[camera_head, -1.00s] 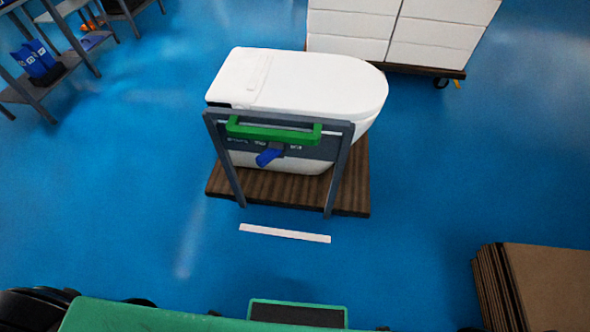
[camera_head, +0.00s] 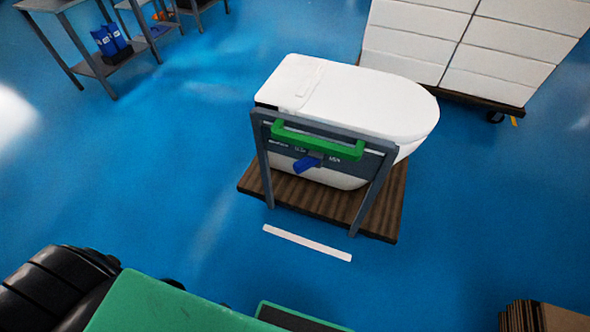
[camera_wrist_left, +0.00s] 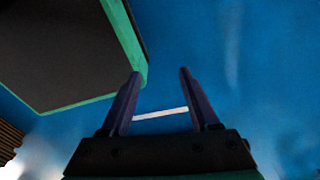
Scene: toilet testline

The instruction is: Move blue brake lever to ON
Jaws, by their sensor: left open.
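The blue brake lever (camera_head: 307,163) sits on the dark front panel of a grey frame (camera_head: 263,165), below a green handle (camera_head: 318,141). Its blue grip points to the left and a little down. The frame stands at the front of a wooden-topped cart (camera_head: 325,205) that carries a white toilet (camera_head: 350,98). My left gripper (camera_wrist_left: 160,75) shows in the left wrist view with its two fingers apart and nothing between them. It is over the blue floor, away from the lever. The head view shows neither gripper clearly.
A white strip (camera_head: 306,243) lies on the floor before the cart. White boxes (camera_head: 455,45) stand on another cart behind. Shelves (camera_head: 90,40) are at the back left. Stacked cardboard (camera_head: 545,317) is at the lower right. The floor between is free.

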